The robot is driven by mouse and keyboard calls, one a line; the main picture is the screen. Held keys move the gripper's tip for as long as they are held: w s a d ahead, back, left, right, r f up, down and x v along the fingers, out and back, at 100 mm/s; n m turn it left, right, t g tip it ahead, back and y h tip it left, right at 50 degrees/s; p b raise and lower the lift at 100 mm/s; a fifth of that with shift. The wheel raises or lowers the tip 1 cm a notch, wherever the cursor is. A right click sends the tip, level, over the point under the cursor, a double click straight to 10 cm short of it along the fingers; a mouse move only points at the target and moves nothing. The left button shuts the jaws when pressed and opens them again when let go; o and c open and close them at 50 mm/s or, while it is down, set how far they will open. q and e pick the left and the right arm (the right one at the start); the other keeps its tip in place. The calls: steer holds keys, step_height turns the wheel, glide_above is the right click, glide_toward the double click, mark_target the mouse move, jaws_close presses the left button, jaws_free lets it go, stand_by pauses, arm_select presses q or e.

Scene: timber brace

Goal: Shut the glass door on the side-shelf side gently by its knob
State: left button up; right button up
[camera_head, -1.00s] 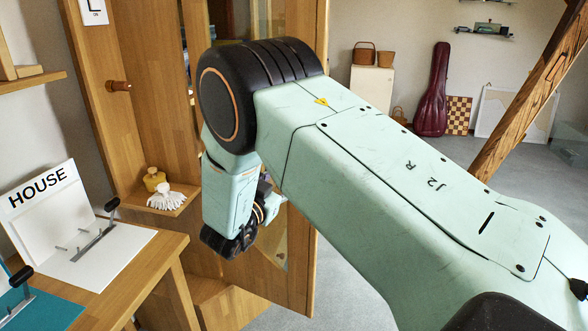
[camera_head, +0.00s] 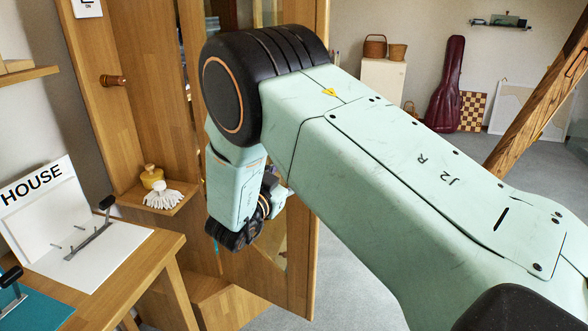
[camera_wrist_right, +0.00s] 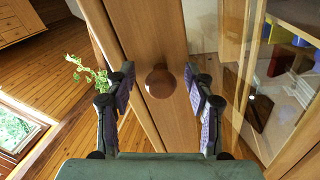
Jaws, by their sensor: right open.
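The glass door (camera_head: 301,255) has a wooden frame and stands behind my right arm in the head view, which hides much of it. In the right wrist view a round brown wooden knob (camera_wrist_right: 160,81) sits on a wooden upright (camera_wrist_right: 150,30). My right gripper (camera_wrist_right: 159,84) is open, with one finger on each side of the knob and a visible gap at both sides. In the head view my right gripper is mostly hidden behind its own wrist. The side shelf (camera_head: 182,207) holds a yellow pot and a white brush-like thing. My left gripper is out of view.
A wooden table (camera_head: 150,270) with a HOUSE sign (camera_head: 36,190) stands at the left. A wooden peg (camera_head: 113,80) sticks out of the panel above the side shelf. Glass panes with shelved items (camera_wrist_right: 285,70) show right of the knob. Floor at the back right is open.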

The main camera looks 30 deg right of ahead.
steer(key=shift+w+d+f, duration=0.2)
steer(key=shift+w+d, duration=0.05)
steer(key=shift+w, duration=0.05)
steer(key=shift+s+a+r, duration=0.35)
steer(key=shift+s+r, duration=0.05)
steer(key=shift+c, duration=1.1)
steer(key=shift+w+d+f, duration=0.25)
steer(key=shift+w+f, duration=0.1)
steer(key=c, duration=0.5)
steer(key=shift+s+a+r, duration=0.1)
steer(key=shift+s+r, duration=0.05)
steer(key=shift+s, duration=0.05)
steer(key=shift+c, duration=1.3)
steer(key=shift+r, duration=0.1)
jaws_close()
steer(key=shift+w, duration=0.1)
